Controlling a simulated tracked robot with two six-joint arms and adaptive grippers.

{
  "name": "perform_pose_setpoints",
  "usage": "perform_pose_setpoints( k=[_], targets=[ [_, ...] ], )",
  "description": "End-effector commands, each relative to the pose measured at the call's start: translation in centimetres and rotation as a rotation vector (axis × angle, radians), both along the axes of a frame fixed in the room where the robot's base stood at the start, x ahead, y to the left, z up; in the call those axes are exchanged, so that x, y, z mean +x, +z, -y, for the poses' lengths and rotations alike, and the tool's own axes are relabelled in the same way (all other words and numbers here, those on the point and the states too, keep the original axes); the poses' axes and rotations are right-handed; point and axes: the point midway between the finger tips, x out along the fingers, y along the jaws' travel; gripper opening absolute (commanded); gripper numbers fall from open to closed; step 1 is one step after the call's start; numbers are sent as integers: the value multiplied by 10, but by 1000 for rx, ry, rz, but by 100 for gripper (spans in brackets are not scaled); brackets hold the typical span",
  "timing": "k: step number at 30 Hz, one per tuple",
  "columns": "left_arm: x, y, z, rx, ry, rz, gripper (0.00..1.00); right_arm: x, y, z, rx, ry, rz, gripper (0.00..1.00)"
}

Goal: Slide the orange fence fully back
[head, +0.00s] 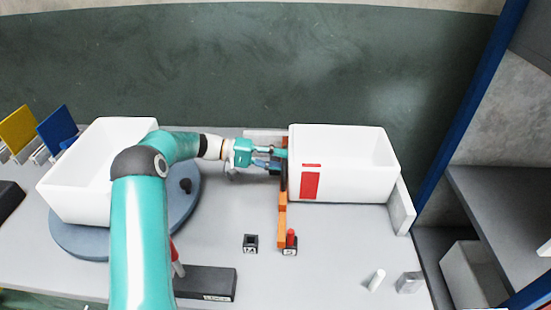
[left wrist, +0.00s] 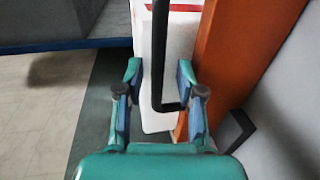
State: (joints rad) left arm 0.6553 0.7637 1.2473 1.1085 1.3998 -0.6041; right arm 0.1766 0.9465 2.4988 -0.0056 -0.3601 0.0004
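The orange fence (head: 282,226) is a narrow upright strip running along the left side of the white bin with a red label (head: 350,165). Its far part is hidden behind my gripper. In the left wrist view the fence (left wrist: 240,50) stands right of my fingers. A black bar handle (left wrist: 158,60) bends towards the fence at its end; the joint is hidden. My left gripper (head: 277,160) is at the fence's far part. In the left wrist view its fingers (left wrist: 158,72) are apart, one on each side of the handle, with gaps visible. My right gripper is not in view.
Another white bin (head: 75,195) stands on a blue-grey turntable (head: 110,245) at left. Two small black holders (head: 251,243), one with a red peg (head: 291,237), sit near the fence's near end. A pale panel (head: 402,207) stands right of the labelled bin.

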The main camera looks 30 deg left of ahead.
Motion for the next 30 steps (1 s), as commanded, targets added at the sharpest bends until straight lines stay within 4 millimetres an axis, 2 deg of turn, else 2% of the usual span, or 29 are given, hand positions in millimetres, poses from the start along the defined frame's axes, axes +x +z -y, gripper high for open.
perform_pose_setpoints(
  k=[1, 6, 17, 20, 24, 30],
  targets=[
    [0, 0, 0, 0, 0, 0, 26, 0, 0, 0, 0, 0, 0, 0],
    [0, 0, 0, 0, 0, 0, 0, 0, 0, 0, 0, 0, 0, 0],
    [-1, -2, -2, 1, 1, -2, 0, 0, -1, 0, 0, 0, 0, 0],
    [-6, -5, -13, 2, 4, -2, 0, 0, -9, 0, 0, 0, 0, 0],
    [-22, -6, -39, 3, 6, -1, 0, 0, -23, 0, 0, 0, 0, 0],
    [-40, -4, -66, 3, 4, -3, 0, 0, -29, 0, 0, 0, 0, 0]
  ],
)
